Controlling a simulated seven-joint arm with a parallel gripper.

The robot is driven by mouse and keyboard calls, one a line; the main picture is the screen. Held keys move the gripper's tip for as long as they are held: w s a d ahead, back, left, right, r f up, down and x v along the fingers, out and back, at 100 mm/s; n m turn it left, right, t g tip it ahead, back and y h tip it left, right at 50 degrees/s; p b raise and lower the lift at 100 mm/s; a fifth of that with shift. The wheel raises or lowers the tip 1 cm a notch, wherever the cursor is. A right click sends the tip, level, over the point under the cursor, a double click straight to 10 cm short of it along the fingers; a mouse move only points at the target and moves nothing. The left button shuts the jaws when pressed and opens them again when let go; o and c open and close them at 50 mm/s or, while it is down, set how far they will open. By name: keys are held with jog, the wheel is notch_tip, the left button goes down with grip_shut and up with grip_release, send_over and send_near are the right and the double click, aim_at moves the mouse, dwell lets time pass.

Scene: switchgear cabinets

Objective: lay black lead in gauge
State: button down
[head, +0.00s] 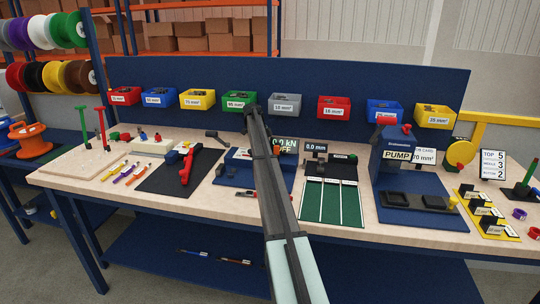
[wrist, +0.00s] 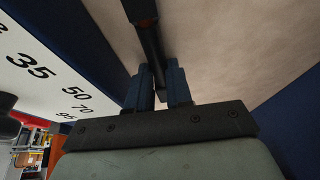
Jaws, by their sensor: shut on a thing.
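My gripper (wrist: 162,84) is shut on the black lead (wrist: 153,48), a dark rod between the two blue fingers in the wrist view. The lead runs away from the fingers towards the top edge, with a brownish end (wrist: 141,12). In the head view my gripper (head: 250,108) is at the end of the long grey arm, in front of the green bin, and the arm hides much of the bench centre. A small display reading 0.0 mm (head: 315,147) stands right of the arm, beside a dark fixture (head: 340,159); I cannot tell for certain that this is the gauge.
Coloured bins (head: 286,104) line the blue back panel. A green three-lane mat (head: 331,203) lies right of the arm, a blue pump press (head: 398,165) beyond it. A black mat with a red tool (head: 187,167) lies left. A white numbered plate (wrist: 50,85) shows in the wrist view.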

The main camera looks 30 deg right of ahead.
dwell(0.4)
notch_tip(320, 180, up, 9)
jog(key=s+d, duration=0.4)
jog(key=d, duration=0.1)
jog(key=s+d+r+m, duration=0.1)
jog(key=s+d, duration=0.3)
jog(key=s, duration=0.1)
jog(key=s+d+r+m, duration=0.1)
jog(key=s+d, duration=0.4)
jog(key=shift+s+d+r+g+y, duration=0.15)
jog(key=shift+s+d+g+y, duration=0.1)
jog(key=shift+d+g+y, duration=0.05)
jog(key=s+d+m, duration=0.1)
jog(key=s+d, duration=0.2)
jog(key=s, duration=0.6)
jog(key=n, duration=0.3)
send_over(338, 170)
jog(key=shift+w+a+f, duration=0.15)
jog(key=shift+f, duration=1.6)
jog(key=shift+w+a+f, duration=0.1)
jog(key=shift+w+f, duration=0.1)
jog(key=shift+f, duration=1.5)
jog(key=shift+w+a+f, duration=0.15)
jog(key=shift+f, duration=1.6)
jog(key=shift+f, duration=0.15)
